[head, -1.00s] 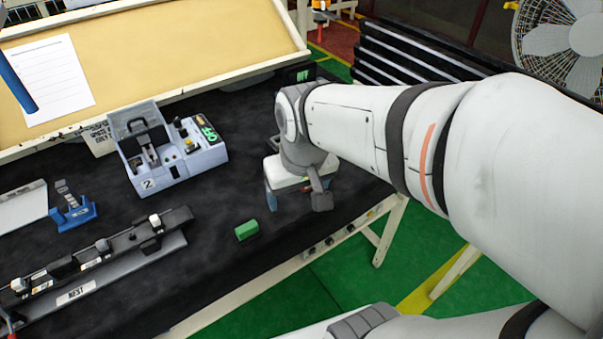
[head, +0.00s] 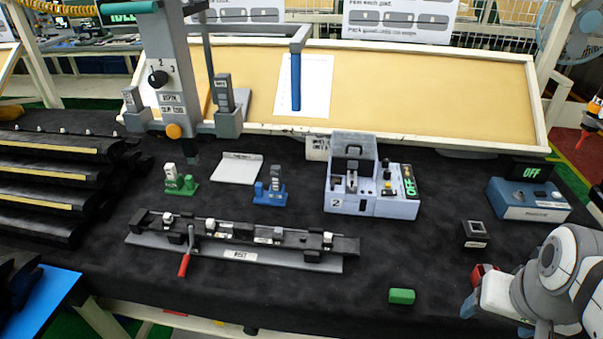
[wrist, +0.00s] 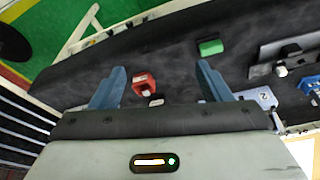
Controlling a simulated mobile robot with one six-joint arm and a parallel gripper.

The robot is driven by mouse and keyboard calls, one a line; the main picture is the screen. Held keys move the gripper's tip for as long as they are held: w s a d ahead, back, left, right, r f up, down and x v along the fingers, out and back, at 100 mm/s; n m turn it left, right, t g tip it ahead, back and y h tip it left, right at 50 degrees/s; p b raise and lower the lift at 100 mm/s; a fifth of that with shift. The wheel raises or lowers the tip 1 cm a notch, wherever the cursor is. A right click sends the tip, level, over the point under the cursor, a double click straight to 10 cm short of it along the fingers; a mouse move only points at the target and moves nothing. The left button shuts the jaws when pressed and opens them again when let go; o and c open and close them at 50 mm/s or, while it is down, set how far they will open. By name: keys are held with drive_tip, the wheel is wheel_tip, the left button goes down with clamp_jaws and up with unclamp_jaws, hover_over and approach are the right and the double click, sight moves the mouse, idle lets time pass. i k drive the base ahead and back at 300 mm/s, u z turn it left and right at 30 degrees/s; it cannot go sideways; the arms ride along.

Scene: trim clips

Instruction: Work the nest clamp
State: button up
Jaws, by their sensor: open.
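The nest (head: 240,255) is a long dark fixture on a grey plate labelled NEST, left of centre on the black bench top in the head view. Several white clips or pads sit along its rail. The clamp lever has a red handle (head: 184,265) and points down toward the front edge at the nest's left part. My gripper (wrist: 158,80) is open, with two blue fingers spread apart and nothing held between them. In the head view it shows at the lower right, far from the lever. The wrist view shows the nest's end (wrist: 285,55) at right; the lever is not visible there.
A red block (wrist: 144,84) lies near my gripper. A green block (head: 401,296) lies near the front edge. A grey tester (head: 372,190), blue stand (head: 270,190), green stand (head: 180,182) and blue-grey OFF box (head: 530,200) stand behind. A press column (head: 175,70) rises at left.

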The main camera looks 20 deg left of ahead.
sight(186, 260)
drive_tip(key=u, duration=1.65)
drive_tip(key=k, duration=0.35)
drive_tip(key=u, duration=1.2)
drive_tip(key=i, duration=1.05)
drive_tip(key=z, duration=0.55)
